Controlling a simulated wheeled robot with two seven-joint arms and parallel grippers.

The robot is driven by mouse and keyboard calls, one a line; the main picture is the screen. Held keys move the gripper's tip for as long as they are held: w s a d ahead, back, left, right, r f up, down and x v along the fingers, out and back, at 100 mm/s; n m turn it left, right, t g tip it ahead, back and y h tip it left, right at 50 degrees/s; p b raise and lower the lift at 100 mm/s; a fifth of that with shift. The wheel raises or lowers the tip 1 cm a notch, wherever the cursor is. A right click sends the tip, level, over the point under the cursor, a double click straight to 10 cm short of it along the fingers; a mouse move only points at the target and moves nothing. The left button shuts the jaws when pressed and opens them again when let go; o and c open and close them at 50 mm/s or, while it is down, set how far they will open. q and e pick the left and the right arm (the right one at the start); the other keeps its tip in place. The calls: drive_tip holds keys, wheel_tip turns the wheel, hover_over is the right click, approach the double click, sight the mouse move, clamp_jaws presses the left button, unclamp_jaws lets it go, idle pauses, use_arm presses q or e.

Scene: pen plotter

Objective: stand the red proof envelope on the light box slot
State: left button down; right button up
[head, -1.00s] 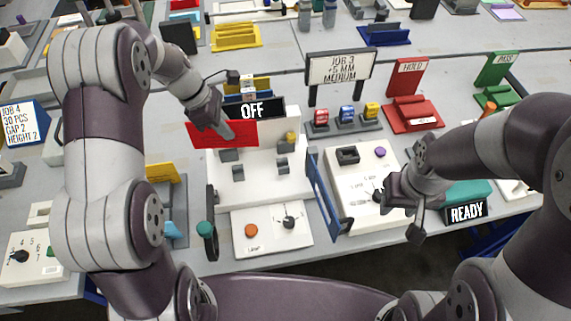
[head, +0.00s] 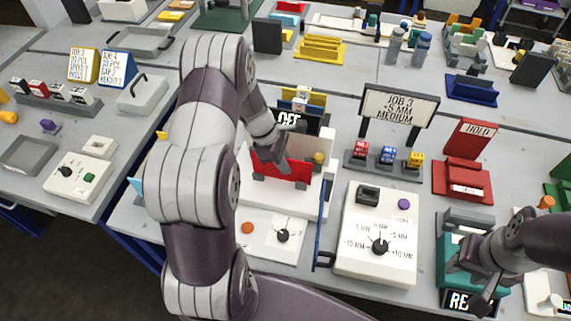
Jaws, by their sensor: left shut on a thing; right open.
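The red proof envelope (head: 298,173) is upright in front of the white light box (head: 325,160), under its "OFF" sign (head: 297,120). Its lower edge is at the small grey holders (head: 265,182) on the box; I cannot tell whether it rests in the slot. My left gripper (head: 281,163) is shut on the envelope, covering part of its upper middle. My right gripper (head: 470,280) is open and empty, over the teal unit with the "READY" sign (head: 468,301), away from the envelope.
A white control box with a black knob (head: 381,246) stands right of the light box, with a blue upright panel (head: 319,222) between them.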

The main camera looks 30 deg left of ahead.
use_arm(q)
drive_tip(key=shift+s+a+f, duration=0.1)
drive_tip(key=shift+a+f, duration=0.2)
drive_tip(key=shift+f, duration=0.2)
drive_tip(key=c, duration=1.2)
unclamp_jaws()
drive_tip(key=shift+r, duration=0.1)
drive_tip(key=shift+c, duration=0.2)
drive_tip(key=shift+d, duration=0.15)
drive_tip(key=v, duration=1.1)
drive_tip(key=shift+r+b, duration=0.15)
drive_tip(key=shift+b, duration=0.25)
drive_tip(key=s+d+r+m+y, duration=0.1)
drive_tip(key=s+d+m+y, duration=0.1)
drive_tip(key=s+d+m, duration=0.4)
drive_tip(key=s+d+r+m+y, duration=0.1)
drive_tip(key=s+d+m, duration=0.4)
drive_tip(key=m, duration=1)
drive_tip(key=shift+s+d+r+y, duration=0.2)
drive_tip(key=shift+s+d+y, duration=0.2)
drive_tip(key=shift+s+y, duration=0.35)
